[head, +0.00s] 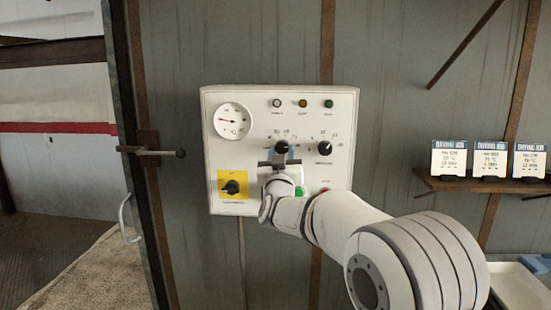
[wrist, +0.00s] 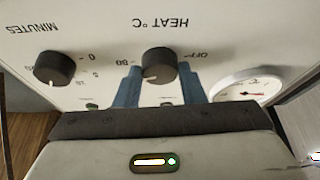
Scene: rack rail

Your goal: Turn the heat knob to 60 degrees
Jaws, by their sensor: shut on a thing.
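The heat knob (head: 281,146) is a round black knob on the white control panel (head: 259,205), in the upper middle. In the wrist view the panel appears upside down, and the heat knob (wrist: 158,64) sits under the label "HEAT °C", with "OFF" and "80" printed on its scale. My gripper (head: 280,157) reaches the panel from below right. In the wrist view its two blue fingers (wrist: 158,86) stand on either side of the heat knob and are shut on it. A small pale mark shows on the knob's lower edge there; its exact setting is too small to read.
The black minutes knob (head: 324,148) is close to the right. A dial gauge (head: 233,120) is at upper left, a yellow-backed switch (head: 232,186) at lower left. Green (head: 299,191) and red (head: 324,190) buttons sit below. A shelf (head: 480,185) holds cards at right.

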